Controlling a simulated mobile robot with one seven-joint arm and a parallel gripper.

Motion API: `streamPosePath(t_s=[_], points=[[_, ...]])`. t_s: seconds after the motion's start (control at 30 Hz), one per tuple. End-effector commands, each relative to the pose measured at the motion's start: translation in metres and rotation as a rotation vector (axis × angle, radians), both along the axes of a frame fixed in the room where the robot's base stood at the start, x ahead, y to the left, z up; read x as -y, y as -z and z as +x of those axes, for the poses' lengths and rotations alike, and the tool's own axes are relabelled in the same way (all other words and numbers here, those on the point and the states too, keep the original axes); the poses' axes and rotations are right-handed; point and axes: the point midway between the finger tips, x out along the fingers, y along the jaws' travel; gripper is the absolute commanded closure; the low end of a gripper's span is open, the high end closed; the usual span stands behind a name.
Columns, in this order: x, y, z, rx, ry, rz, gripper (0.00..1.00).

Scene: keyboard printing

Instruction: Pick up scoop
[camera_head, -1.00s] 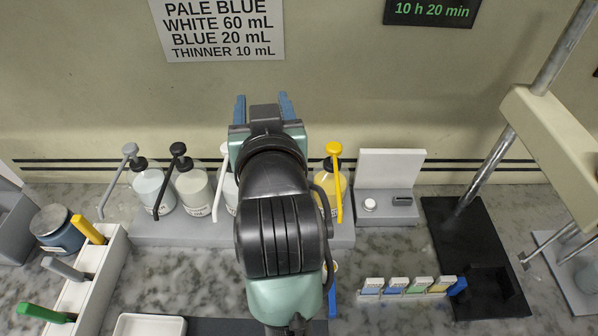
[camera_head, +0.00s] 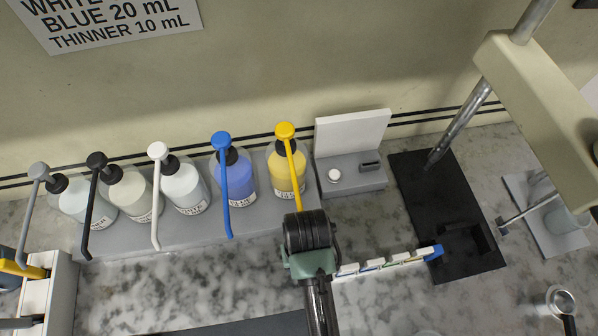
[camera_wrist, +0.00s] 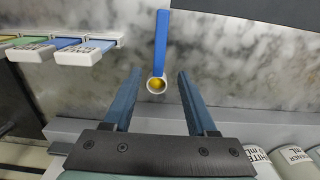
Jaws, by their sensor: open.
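A small scoop (camera_wrist: 161,45) with a straight blue handle shows in the wrist view, its round pale-rimmed cup (camera_wrist: 157,85) with something yellow inside. It lies on the marble counter. My gripper (camera_wrist: 158,75) is open, and in that view the cup sits between its two blue-grey fingers, with the handle running up past their tips. I cannot tell how far the fingers are above it. In the head view my arm's end (camera_head: 312,262) hides the scoop and the fingers.
Several pump bottles, the nearest a yellow one (camera_head: 286,172), stand on a grey ledge (camera_head: 130,240) behind my gripper. A row of colour tabs (camera_head: 390,262) lies to the right, then a black stand base (camera_head: 440,220). A round metal tool (camera_head: 562,300) shows at lower right.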

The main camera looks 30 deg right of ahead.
Motion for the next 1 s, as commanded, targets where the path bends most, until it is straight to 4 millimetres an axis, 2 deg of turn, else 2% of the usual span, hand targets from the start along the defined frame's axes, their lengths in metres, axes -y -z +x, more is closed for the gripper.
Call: streamPosePath(t_s=[0.2, 0.37, 0.7, 1.0], points=[[0.000, 0.019, -0.001, -0.002, 0.000, 0.001, 0.43], [0.000, 0.026, -0.002, -0.001, -0.001, 0.000, 0.43], [-0.001, 0.069, -0.007, 0.001, -0.001, 0.000, 0.43], [-0.001, 0.074, -0.007, 0.003, -0.001, -0.001, 0.43]])
